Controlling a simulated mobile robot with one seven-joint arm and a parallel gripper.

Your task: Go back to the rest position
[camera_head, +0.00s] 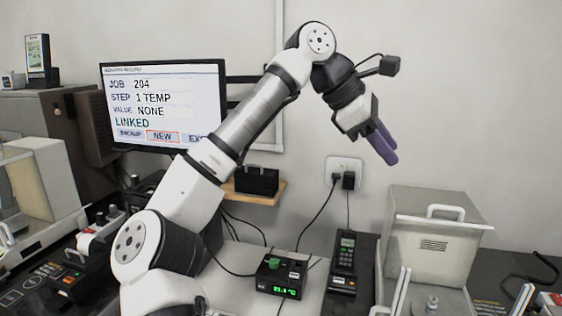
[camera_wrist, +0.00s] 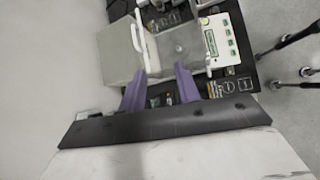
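My gripper (camera_head: 388,150) is raised in front of the bare wall at the upper right of the head view, with its purple fingers pointing down and to the right. In the wrist view the two fingers of my gripper (camera_wrist: 160,72) stand apart, with nothing held between them. My arm is bent and reaches up from the lower left of the head view.
A monitor (camera_head: 165,105) reads job 204, step 1 TEMP, value NONE, LINKED. A small device with a green display (camera_head: 280,278) and a handheld meter (camera_head: 344,262) lie below. A balance enclosure (camera_head: 436,235) stands at right, also under my fingers in the wrist view (camera_wrist: 120,52).

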